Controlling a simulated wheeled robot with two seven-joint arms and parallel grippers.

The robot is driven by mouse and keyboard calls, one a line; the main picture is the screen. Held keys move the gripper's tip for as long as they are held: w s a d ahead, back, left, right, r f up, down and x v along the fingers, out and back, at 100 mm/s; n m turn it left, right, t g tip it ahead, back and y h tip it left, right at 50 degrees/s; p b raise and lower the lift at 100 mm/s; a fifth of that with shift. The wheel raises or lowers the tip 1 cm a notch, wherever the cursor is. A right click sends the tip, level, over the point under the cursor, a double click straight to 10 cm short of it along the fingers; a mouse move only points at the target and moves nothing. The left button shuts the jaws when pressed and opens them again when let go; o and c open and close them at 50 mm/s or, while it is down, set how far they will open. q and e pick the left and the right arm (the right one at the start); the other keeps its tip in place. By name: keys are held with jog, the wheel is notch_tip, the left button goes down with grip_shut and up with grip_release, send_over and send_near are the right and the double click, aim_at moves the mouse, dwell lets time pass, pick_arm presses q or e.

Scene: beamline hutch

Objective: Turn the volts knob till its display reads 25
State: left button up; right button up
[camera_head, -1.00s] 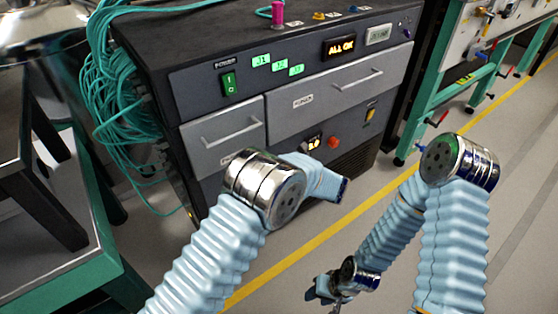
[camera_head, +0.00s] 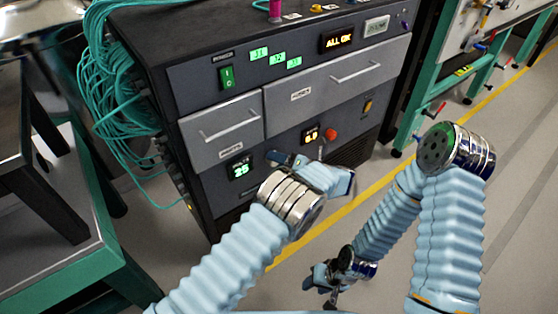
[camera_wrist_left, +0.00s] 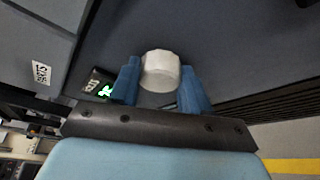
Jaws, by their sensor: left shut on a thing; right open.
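The volts display (camera_head: 240,168) on the front of the dark cabinet shows green digits that read 25. In the head view my left gripper (camera_head: 281,159) is at the panel just right of the display, and I cannot make out the knob there. My right gripper (camera_head: 322,284) is open and empty, low over the floor and away from the cabinet.
A second display (camera_head: 310,134) with orange digits and a red button (camera_head: 331,135) are above and right of my left gripper. Drawers with bar handles (camera_head: 230,131) are above. A green-framed table (camera_head: 75,265) stands at left. Open floor lies right.

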dwell(0.3)
pick_arm(q)
jog(key=o, duration=1.1)
jog(key=shift+c, duration=0.2)
